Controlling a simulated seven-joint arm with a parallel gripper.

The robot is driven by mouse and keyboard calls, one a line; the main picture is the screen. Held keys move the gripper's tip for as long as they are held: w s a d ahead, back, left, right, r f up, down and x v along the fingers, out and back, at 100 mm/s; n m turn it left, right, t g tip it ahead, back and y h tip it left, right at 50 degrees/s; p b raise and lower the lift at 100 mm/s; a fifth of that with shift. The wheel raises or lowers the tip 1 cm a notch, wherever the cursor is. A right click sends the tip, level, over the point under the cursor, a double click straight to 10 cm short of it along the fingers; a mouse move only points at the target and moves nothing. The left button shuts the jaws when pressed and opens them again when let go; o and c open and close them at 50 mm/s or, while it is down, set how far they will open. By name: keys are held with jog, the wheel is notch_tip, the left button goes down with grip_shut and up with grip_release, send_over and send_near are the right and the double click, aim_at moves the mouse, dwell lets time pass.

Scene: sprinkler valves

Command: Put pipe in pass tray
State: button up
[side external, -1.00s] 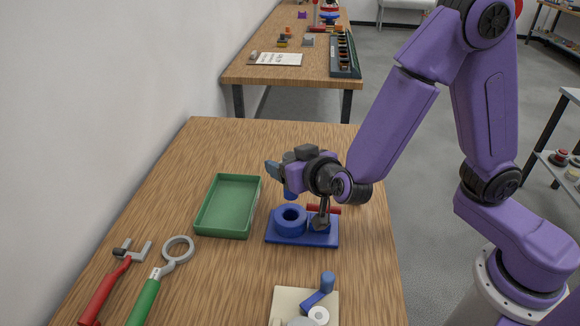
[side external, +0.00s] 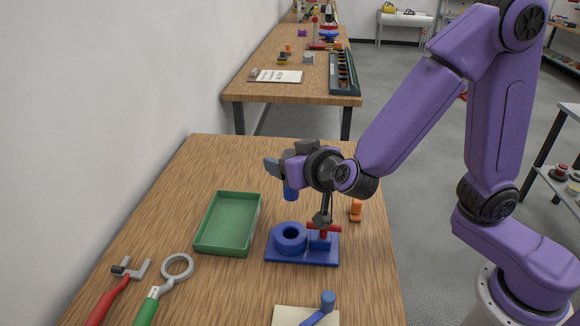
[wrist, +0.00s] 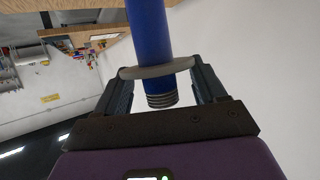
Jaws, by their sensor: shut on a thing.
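My gripper (side external: 280,168) is above the table, over the back of the blue fixture (side external: 285,259). It is shut on a blue pipe (side external: 291,191), which points down and is clear of the fixture. In the wrist view the pipe (wrist: 147,30) stands between the two fingers (wrist: 160,85), with a grey ring across it and a threaded dark end. The green pass tray (side external: 229,249) is empty, left of the fixture and to the lower left of my gripper. The fixture has a round socket and a red-handled part (side external: 324,228).
A red-handled tool (side external: 104,306) and a green-handled ring tool (side external: 147,307) lie front left. A pale pad (side external: 288,317) with a blue part (side external: 327,302) is at the front. An orange part (side external: 356,208) stands behind the fixture at right. The table behind the tray is clear.

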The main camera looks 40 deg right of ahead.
dwell(0.3)
jog(key=shift+w+a+n+y, duration=0.2)
jog(key=shift+w+n+y, duration=0.2)
jog(key=shift+w, duration=0.1)
jog(key=shift+w+a+f+n+y, duration=0.1)
jog(key=shift+w+a+n+y, duration=0.3)
jog(key=shift+n+y, duration=0.25)
jog(key=shift+w+a+f+n+y, duration=0.25)
jog(key=shift+f+n+y, duration=0.15)
jog(key=shift+n+y, duration=0.25)
jog(key=shift+s+a+f+n+y, duration=0.1)
jog(key=shift+a+f+n+y, duration=0.2)
jog(key=shift+f+n+y, duration=0.4)
jog(key=shift+w+a+f, duration=0.95)
jog(key=shift+w+f, duration=1.15)
jog(key=shift+w+a+f, duration=0.9)
jog(key=shift+w+f, duration=1.2)
jog(key=shift+w, duration=0.05)
jog(key=shift+w+a+f, duration=0.95)
jog(key=shift+w+f, duration=1.15)
jog(key=shift+f, duration=0.1)
